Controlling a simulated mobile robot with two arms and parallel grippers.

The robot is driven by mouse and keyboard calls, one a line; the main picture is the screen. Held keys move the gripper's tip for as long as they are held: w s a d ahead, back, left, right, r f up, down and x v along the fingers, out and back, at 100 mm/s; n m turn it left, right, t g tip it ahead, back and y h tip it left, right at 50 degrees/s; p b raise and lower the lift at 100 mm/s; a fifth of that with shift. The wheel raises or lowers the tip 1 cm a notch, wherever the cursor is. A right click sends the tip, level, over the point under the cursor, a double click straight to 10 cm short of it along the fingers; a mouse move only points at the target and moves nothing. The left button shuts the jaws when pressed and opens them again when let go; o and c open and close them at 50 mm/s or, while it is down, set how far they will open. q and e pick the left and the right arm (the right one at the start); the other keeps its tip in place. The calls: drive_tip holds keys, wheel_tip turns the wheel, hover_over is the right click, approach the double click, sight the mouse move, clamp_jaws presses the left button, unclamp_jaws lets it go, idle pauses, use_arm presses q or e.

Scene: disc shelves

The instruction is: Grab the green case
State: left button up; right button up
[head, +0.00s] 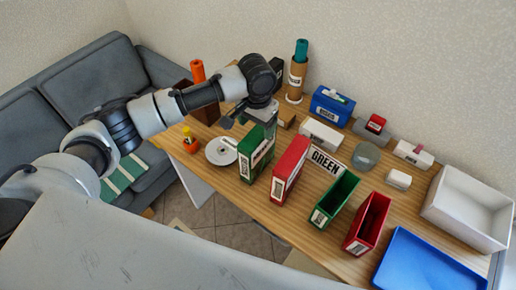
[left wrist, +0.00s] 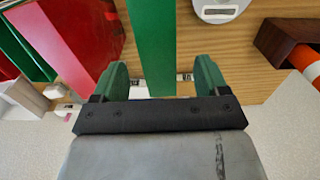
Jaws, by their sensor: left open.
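A green case (head: 257,152) with a white label stands upright on the wooden table, just left of a red case (head: 291,168). My left gripper (head: 252,116) is over the top of the green case, pointing down. In the left wrist view the green case (left wrist: 152,40) runs between the two spread fingers of my left gripper (left wrist: 163,78), with a gap visible on each side. The red case (left wrist: 75,35) is to the left there. An open green box (head: 336,200) stands further right, near a "GREEN" sign (head: 327,160). My right gripper is not in view.
An open red box (head: 367,224), a blue tray (head: 430,262) and a white bin (head: 468,205) are to the right. A disc (head: 221,151) lies left of the green case. A blue case (head: 330,106) and small boxes line the back. A couch is at left.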

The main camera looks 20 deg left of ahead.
sight(258, 132)
use_arm(q)
drive_tip(key=shift+f, duration=0.4)
drive_tip(key=shift+w+f, duration=0.25)
drive_tip(key=shift+f, duration=0.1)
drive_tip(key=f+p, duration=0.1)
drive_tip(key=f, duration=0.1)
drive_tip(key=f+p, duration=0.1)
drive_tip(key=f, duration=0.1)
drive_tip(key=shift+s+d+f, duration=0.1)
drive_tip(key=shift+s+f, duration=0.1)
drive_tip(key=shift+f, duration=0.35)
drive_tip(key=shift+w, duration=0.1)
drive_tip(key=shift+c, duration=0.6)
drive_tip(key=c, duration=0.7)
clamp_jaws()
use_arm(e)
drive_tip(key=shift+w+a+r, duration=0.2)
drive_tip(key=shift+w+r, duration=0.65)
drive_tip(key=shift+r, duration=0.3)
